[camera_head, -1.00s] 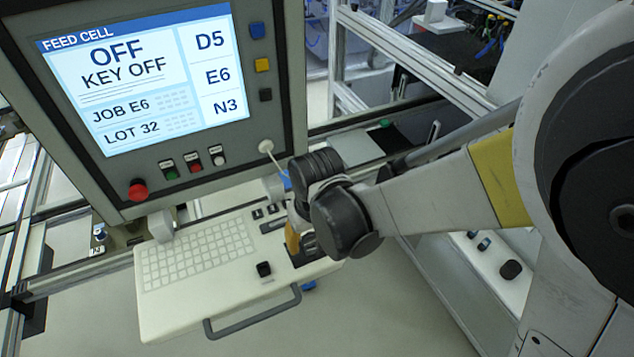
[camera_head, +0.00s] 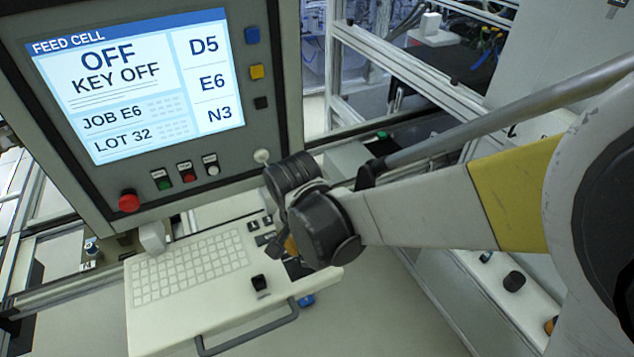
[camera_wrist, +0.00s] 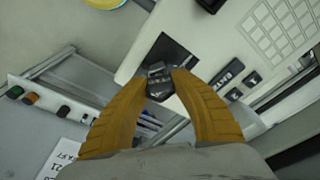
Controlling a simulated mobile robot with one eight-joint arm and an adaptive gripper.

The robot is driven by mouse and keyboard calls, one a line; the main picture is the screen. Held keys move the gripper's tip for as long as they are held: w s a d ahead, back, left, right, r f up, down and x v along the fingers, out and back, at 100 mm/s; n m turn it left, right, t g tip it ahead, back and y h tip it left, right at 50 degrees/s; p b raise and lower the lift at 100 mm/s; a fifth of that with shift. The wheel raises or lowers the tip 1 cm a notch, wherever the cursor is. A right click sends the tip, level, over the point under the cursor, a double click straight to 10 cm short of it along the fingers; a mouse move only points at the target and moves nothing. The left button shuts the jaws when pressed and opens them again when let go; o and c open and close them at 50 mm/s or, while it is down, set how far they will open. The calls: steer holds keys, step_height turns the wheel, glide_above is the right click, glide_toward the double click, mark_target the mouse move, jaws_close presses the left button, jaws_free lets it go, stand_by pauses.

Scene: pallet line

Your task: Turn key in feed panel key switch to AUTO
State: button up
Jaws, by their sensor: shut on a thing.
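The feed panel (camera_head: 150,175) stands at left; its screen (camera_head: 140,85) reads OFF, KEY OFF. The yellow fingers of my gripper (camera_wrist: 158,84) are shut on a small dark piece, seemingly the key (camera_wrist: 158,72), in the wrist view. It is held at a dark square plate (camera_wrist: 175,48) on the pale shelf. I cannot tell how far it sits in the key switch. In the head view my gripper (camera_head: 292,247) is mostly hidden behind my wrist, over the right end of the keyboard shelf (camera_head: 200,325).
A red stop button (camera_head: 129,201), several small buttons and a white knob (camera_head: 262,156) are on the panel. The shelf bears a keyboard (camera_head: 190,270), a black knob (camera_head: 260,283) and a front handle (camera_head: 250,330). A metal frame (camera_head: 400,60) stands behind at right.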

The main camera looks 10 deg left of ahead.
steer(key=shift+m, duration=0.3)
steer(key=o, duration=1.7)
steer(key=shift+r, duration=0.1)
steer(key=shift+r+p, duration=2.35)
steer(key=shift+r, duration=1.05)
